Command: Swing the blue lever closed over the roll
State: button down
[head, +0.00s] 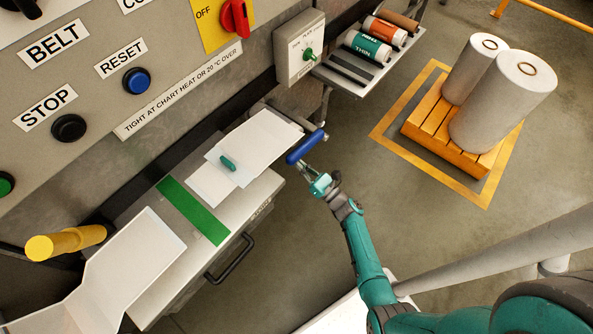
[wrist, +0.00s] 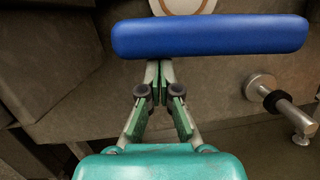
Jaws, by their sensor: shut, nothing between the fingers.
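The blue lever (head: 305,146) is a rounded bar at the right end of the paper bench in the head view. In the wrist view the lever (wrist: 210,36) lies across the top, nearly level. Behind it shows part of a white round end with a tan ring (wrist: 183,5), which looks like the roll; the lever hides the rest. My gripper (head: 304,162) is just below the lever in the head view. In the wrist view my gripper (wrist: 159,66) is shut and empty, its tips at the lever's lower edge. I cannot tell whether they touch it.
A metal post with a knob (wrist: 275,95) stands right of the fingers. White paper (head: 262,140) with a small teal piece (head: 228,163) lies on the bench. A shelf of cartridges (head: 350,75) and a pallet with large rolls (head: 460,140) are farther right, with open floor between.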

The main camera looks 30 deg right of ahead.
aim_at(300, 157)
notch_tip(300, 157, up, 4)
jog(key=m, duration=0.2)
jog(key=m+h, duration=0.1)
jog(key=m, duration=0.1)
jog(key=shift+r+m+h, duration=0.15)
jog(key=shift+m+h, duration=0.15)
jog(key=shift+w+d+r, duration=0.1)
jog(key=shift+d+r, duration=0.15)
jog(key=shift+r, duration=0.4)
jog(key=shift+w+d+r, duration=0.1)
jog(key=shift+r, duration=0.15)
